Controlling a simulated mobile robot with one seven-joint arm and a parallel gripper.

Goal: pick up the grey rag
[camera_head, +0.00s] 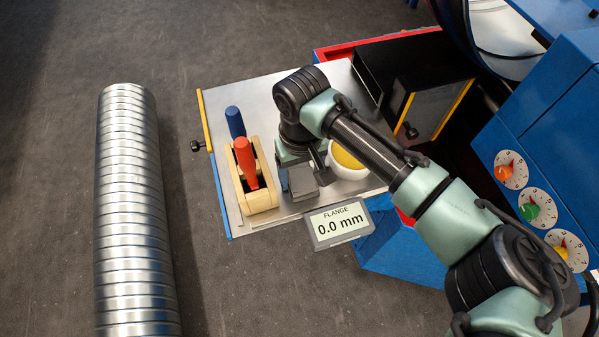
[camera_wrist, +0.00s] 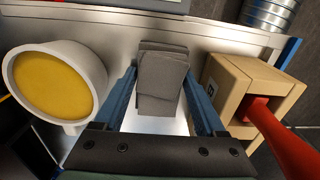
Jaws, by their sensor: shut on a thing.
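The grey rag (camera_head: 303,184) is a folded stack of dark grey cloth over the metal tray top, between the wooden holder and the white cup. In the wrist view the rag (camera_wrist: 161,85) sits between the two blue fingers. My gripper (camera_wrist: 161,76) is shut on it, with a finger at each side. In the head view my gripper (camera_head: 296,170) points down at the rag, and my arm partly hides the fingers. I cannot tell whether the rag touches the tray.
A wooden holder (camera_head: 258,196) with red and blue handles stands close on the left. A white cup of yellow stuff (camera_head: 348,172) stands close on the right. A flange display (camera_head: 338,222) is at the tray's (camera_head: 240,95) front edge. A spiral duct (camera_head: 133,210) lies far left.

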